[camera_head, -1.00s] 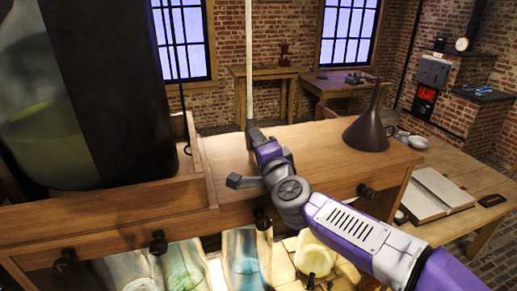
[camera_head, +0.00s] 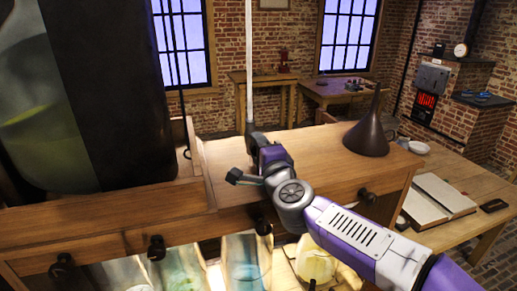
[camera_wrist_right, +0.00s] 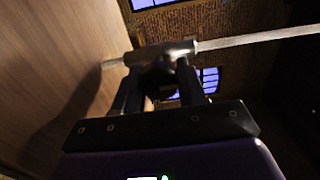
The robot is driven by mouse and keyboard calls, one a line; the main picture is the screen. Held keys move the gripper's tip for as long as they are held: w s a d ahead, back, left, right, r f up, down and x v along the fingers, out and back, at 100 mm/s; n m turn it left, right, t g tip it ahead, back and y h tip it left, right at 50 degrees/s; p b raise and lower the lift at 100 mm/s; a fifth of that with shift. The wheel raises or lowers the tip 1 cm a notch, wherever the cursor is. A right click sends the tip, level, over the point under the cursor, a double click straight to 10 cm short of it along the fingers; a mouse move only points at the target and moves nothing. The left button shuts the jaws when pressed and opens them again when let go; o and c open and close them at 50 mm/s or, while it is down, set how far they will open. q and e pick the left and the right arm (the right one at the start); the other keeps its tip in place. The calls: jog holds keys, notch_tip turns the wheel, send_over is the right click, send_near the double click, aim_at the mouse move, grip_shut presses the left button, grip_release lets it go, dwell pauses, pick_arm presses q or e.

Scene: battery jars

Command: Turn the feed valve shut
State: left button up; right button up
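The feed valve (camera_wrist_right: 165,50) is a grey barrel on a pale pipe, with a dark knob-like part below it in the right wrist view. In the head view the pale pipe (camera_head: 249,70) rises from the valve, standing over the wooden bench top. My right gripper (camera_head: 252,138) is at the pipe's foot, its arm reaching in from the lower right. In the right wrist view its two dark fingers (camera_wrist_right: 160,78) stand partly apart, on either side of the dark part, and appear closed on it. The contact itself is in shadow. My left gripper is out of view.
A dark funnel (camera_head: 367,132) stands right of my right gripper on the bench top (camera_head: 318,150). A large dark glass vessel (camera_head: 125,90) fills the left. Several jars (camera_head: 246,264) stand below, under black knobs (camera_head: 157,247). An open book (camera_head: 438,199) lies on a right-hand table.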

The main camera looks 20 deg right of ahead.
jog(key=o, duration=0.4)
jog(key=shift+d+r, duration=0.1)
jog(key=shift+d, duration=0.05)
jog(key=s, duration=0.6)
jog(key=shift+s, duration=0.8)
